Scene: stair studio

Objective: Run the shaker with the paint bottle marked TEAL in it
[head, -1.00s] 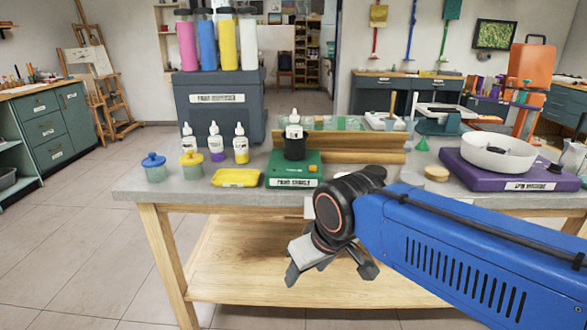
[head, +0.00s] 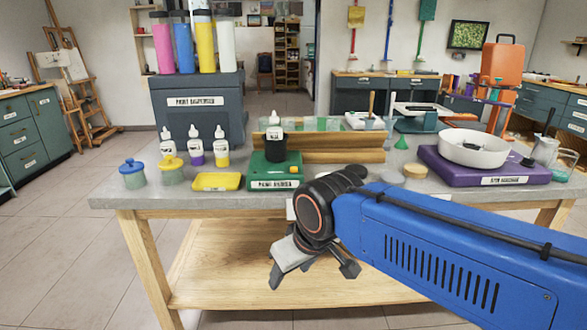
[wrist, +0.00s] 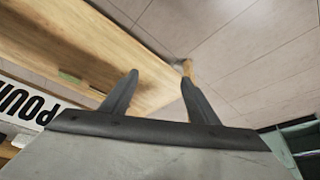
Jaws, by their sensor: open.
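The green paint shaker (head: 270,174) stands near the table's front edge. A white-capped bottle (head: 275,122) stands upright in its black cup (head: 275,144); I cannot read a colour name on it. Three more white-capped bottles stand behind to the left: one whitish (head: 167,147), one with purple at its base (head: 195,152), one with yellow at its base (head: 221,150). My gripper (head: 312,277) is open and empty, hanging low in front of the table, below the shaker and apart from it. Its two spread fingers also show in the wrist view (wrist: 160,78).
A yellow tray (head: 216,182) and two lidded jars, blue-topped (head: 133,175) and yellow-topped (head: 171,172), stand left of the shaker. The paint dispenser (head: 197,118) is behind. A wooden trough (head: 340,156) lies behind the shaker; a purple spin machine (head: 485,172) stands right.

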